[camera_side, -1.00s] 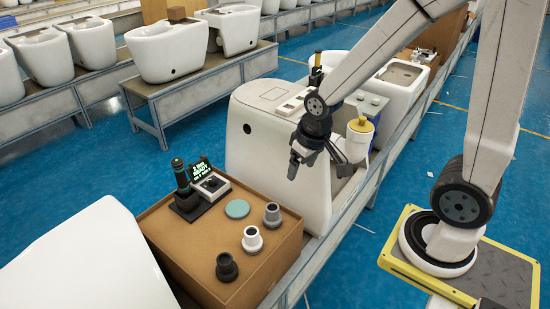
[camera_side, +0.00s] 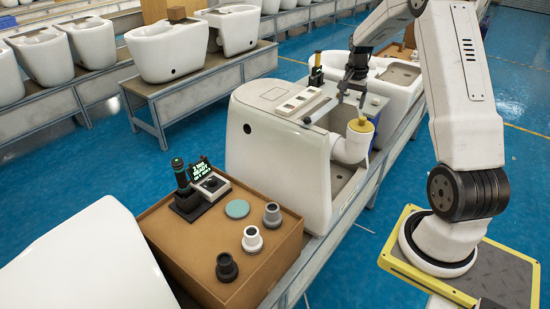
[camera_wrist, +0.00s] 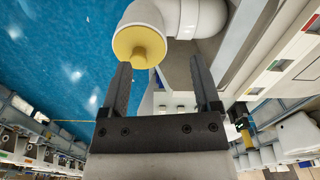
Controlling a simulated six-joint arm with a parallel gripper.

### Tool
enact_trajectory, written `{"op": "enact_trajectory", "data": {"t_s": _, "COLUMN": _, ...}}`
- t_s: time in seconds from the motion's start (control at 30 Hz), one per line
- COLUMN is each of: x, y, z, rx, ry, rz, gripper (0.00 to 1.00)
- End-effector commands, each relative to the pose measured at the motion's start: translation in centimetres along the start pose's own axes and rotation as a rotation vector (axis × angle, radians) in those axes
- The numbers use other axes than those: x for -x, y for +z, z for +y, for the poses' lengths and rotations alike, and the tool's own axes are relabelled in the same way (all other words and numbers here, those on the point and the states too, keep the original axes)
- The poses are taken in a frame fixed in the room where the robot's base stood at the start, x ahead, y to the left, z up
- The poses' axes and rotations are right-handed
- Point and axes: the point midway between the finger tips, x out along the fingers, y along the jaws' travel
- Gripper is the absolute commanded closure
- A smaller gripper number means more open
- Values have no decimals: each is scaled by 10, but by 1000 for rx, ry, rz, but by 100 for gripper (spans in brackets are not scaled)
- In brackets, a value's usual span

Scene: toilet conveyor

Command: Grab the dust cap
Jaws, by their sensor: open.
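The dust cap appears to be the yellow round cap (camera_side: 361,125) on the upturned end of a white pipe (camera_side: 350,148) at the open toilet body (camera_side: 275,150). In the wrist view the yellow cap (camera_wrist: 139,45) is ahead of the left finger, which overlaps its lower edge in the picture; contact cannot be told. My gripper (camera_side: 352,98) points down above and slightly left of the cap in the side view. In the wrist view my gripper (camera_wrist: 160,66) has its fingers wide apart with nothing held between them.
A brown box top (camera_side: 175,240) at front left carries several dark and white ring parts, a teal disc (camera_side: 237,208) and a small display device (camera_side: 200,180). More toilet bodies (camera_side: 167,48) stand on benches behind. Blue floor is open between the lines.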

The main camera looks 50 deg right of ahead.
Motion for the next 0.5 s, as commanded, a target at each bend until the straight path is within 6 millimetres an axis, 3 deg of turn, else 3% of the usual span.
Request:
{"op": "enact_trajectory", "data": {"t_s": 0.1, "x": -4, "y": -29, "z": 21, "rx": -104, "ry": 9, "rz": -12, "gripper": 20}}
{"op": "enact_trajectory", "data": {"t_s": 0.2, "x": -4, "y": -42, "z": 32, "rx": -156, "ry": 14, "rz": -18, "gripper": 20}}
{"op": "enact_trajectory", "data": {"t_s": 0.5, "x": -7, "y": -48, "z": 38, "rx": -183, "ry": 17, "rz": -22, "gripper": 20}}
